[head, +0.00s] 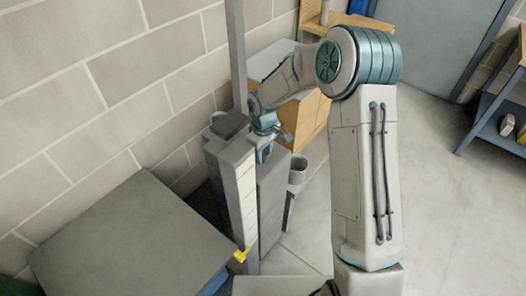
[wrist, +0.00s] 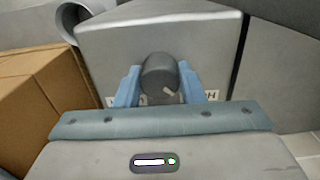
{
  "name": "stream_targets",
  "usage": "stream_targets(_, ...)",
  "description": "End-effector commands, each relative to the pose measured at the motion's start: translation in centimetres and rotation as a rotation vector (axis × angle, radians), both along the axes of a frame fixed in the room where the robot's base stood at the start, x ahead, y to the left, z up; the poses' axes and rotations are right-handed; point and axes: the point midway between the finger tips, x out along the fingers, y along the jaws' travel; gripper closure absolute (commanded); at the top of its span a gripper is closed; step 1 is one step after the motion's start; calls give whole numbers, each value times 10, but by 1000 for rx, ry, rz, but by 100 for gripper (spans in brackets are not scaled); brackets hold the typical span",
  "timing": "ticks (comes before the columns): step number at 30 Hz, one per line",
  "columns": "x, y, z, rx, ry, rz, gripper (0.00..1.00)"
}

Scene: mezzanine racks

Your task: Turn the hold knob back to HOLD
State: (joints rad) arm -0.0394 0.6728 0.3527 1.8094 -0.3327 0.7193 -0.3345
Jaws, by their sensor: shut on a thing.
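The hold knob (wrist: 157,74) is a dark grey round knob on the grey face of a housing (wrist: 105,45) in the wrist view. A short pale pointer mark on it points down and to the right. My gripper (wrist: 159,69) has its two blue fingers on the knob's left and right sides, shut on it. White labels sit below the knob on both sides, partly hidden by the fingers; only an H at the right one's end is readable. In the head view my gripper (head: 264,153) is at the grey unit by the post; the knob is hidden there.
A grey-topped table (head: 125,235) stands at lower left. A tall post (head: 236,60) rises beside the unit. A cardboard box (wrist: 40,100) is left of my gripper in the wrist view. A grey cup-like holder (head: 298,172) is close by. Open floor lies to the right.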

Motion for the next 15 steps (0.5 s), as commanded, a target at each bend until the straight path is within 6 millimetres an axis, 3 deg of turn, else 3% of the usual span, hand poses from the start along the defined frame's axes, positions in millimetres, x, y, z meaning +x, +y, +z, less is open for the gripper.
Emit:
stream_targets(14,3,1,3,3,-11,16,87)
stream_targets(15,3,1,3,3,-11,16,62)
